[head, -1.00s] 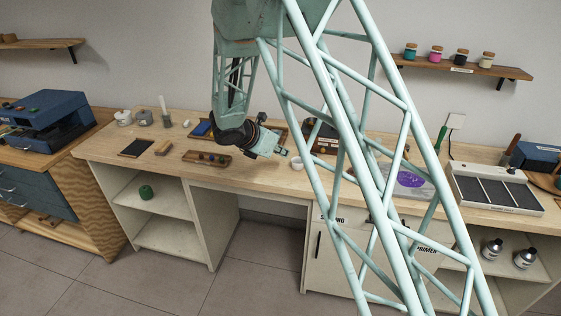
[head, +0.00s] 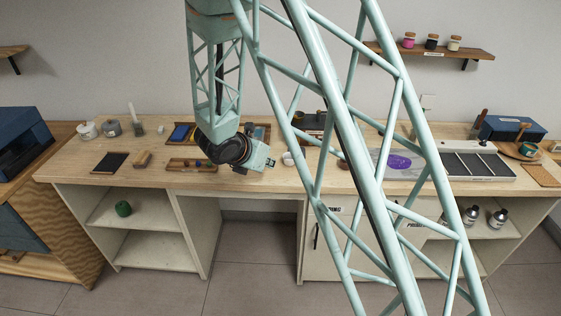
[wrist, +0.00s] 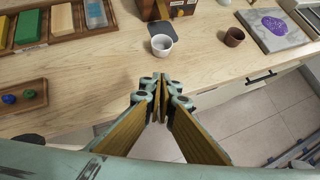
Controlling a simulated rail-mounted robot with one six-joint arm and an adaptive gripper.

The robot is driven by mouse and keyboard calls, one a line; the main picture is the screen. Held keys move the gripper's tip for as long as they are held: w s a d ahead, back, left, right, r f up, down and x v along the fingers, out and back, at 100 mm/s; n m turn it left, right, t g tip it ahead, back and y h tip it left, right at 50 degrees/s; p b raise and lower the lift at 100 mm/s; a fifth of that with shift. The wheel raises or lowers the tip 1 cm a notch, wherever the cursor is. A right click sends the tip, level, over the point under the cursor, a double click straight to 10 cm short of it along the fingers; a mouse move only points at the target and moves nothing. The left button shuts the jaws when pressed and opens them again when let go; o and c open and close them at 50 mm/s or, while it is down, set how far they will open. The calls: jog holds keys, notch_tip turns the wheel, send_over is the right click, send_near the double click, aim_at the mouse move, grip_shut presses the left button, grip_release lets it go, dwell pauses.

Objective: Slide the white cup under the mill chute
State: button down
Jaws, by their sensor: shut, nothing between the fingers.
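The white cup (wrist: 161,46) stands upright on the wooden counter, straight ahead of my gripper (wrist: 161,92) in the wrist view. The fingers are shut and empty, apart from the cup on its near side. In the head view the cup (head: 288,158) is just right of my gripper (head: 271,163), partly behind my arm lattice. The mill appears to be the brown wooden box (wrist: 178,8) behind the cup, cut off by the wrist view's top edge. I cannot make out its chute clearly.
A brown cup (wrist: 234,37) stands right of the white cup, before a board with a purple patch (wrist: 273,22). A wooden tray with small balls (wrist: 22,97) lies at left. The counter's front edge is close to my gripper. Counter around the white cup is mostly bare.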

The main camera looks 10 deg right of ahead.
aim_at(287, 162)
jog(key=shift+w+d+f, duration=0.1)
jog(key=shift+d+f, duration=0.05)
jog(key=x, duration=0.9)
jog(key=shift+w+f+b, duration=0.1)
jog(key=shift+f+b, duration=0.05)
jog(key=shift+b, duration=0.2)
jog(key=shift+w+d, duration=0.65)
jog(key=shift+w, duration=0.15)
jog(key=shift+w+d, duration=0.7)
jog(key=shift+w, duration=0.15)
jog(key=shift+w, duration=0.1)
